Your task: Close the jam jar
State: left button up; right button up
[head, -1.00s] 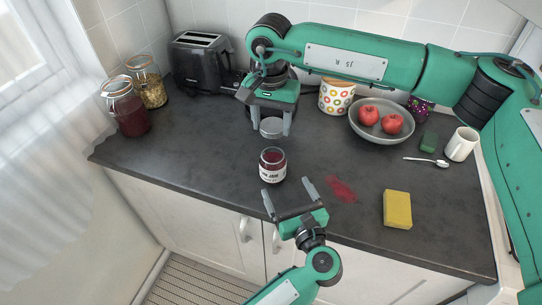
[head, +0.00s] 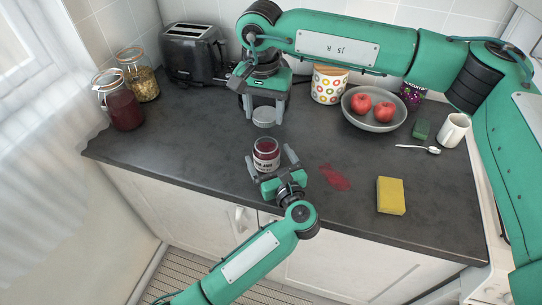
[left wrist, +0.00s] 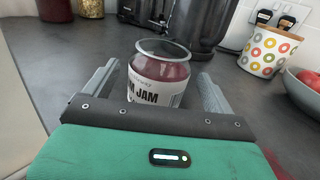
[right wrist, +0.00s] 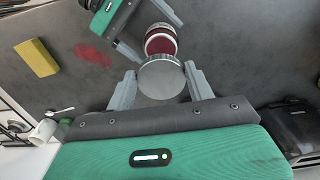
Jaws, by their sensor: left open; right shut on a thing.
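The jam jar (head: 266,152) stands upright and open on the dark counter, filled with dark red jam. Its label shows in the left wrist view (left wrist: 158,88). My left gripper (head: 270,157) is open, with its fingers on either side of the jar; a gap shows at each side in the left wrist view. My right gripper (head: 264,112) is shut on the round silver lid (head: 264,117), behind the jar and apart from it. In the right wrist view the lid (right wrist: 161,79) sits between the fingertips and partly covers the jar (right wrist: 161,42).
A red jam smear (head: 334,177) and a yellow sponge (head: 390,195) lie right of the jar. A grey bowl of apples (head: 374,122), a mug (head: 453,130) and a spoon (head: 420,149) are further right. Glass jars (head: 120,107) and a toaster (head: 194,54) stand at left.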

aim_at(263, 144)
pick_arm(q)
jog(key=shift+x, duration=1.85)
jog(key=c, duration=1.5)
jog(key=shift+o, duration=0.2)
pick_arm(e)
jog(key=shift+f, duration=2.5)
